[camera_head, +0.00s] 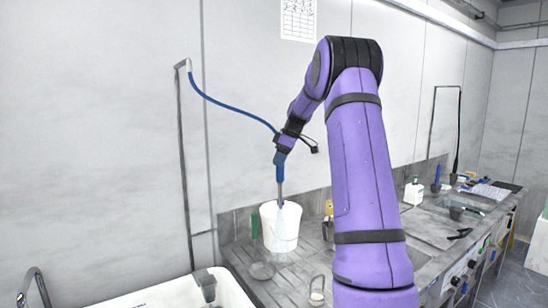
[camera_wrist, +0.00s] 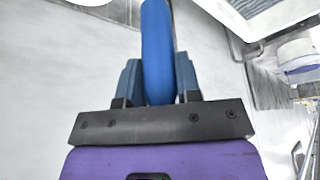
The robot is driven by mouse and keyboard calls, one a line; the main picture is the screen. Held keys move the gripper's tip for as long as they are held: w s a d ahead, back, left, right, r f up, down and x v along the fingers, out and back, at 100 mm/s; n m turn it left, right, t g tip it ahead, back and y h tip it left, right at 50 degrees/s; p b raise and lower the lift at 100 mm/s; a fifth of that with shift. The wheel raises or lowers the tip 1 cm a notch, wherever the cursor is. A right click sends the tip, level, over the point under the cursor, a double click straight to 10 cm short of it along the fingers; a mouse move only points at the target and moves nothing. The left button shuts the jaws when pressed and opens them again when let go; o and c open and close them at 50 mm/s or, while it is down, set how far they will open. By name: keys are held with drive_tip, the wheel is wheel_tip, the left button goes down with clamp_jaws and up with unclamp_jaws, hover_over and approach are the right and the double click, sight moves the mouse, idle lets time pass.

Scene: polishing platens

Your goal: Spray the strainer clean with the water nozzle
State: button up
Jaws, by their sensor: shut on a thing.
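My gripper (camera_head: 281,154) is shut on the blue water nozzle (camera_head: 280,174), high over the counter. The nozzle hangs upright with its grey tube pointing down, and a blue hose (camera_head: 235,107) runs from it to a wall pipe. Pale streaks like water spray spread below the tip, in front of or into a white bucket (camera_head: 268,234). In the wrist view the blue nozzle handle (camera_wrist: 157,45) sits between both fingers of my gripper (camera_wrist: 158,82).
A white sink (camera_head: 175,294) with a grey item (camera_head: 205,283) on its rim is at the front left. A green item (camera_head: 254,227) stands left of the bucket. A wire-handled item (camera_head: 317,290) stands in front. A white bottle (camera_head: 414,192) stands further right.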

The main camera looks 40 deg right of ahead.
drive_tip(key=s+a+f, duration=0.2)
drive_tip(key=s+f, duration=0.3)
drive_tip(key=s, duration=0.6)
drive_tip(key=s+a+f, duration=0.3)
drive_tip(key=s+f, duration=0.2)
drive_tip(key=s, duration=0.6)
drive_tip(key=shift+a, duration=0.15)
drive_tip(key=shift+f, duration=0.1)
drive_tip(key=shift+r, duration=2.6)
wheel_tip(320, 180, up, 4)
drive_tip(key=shift+f, duration=0.1)
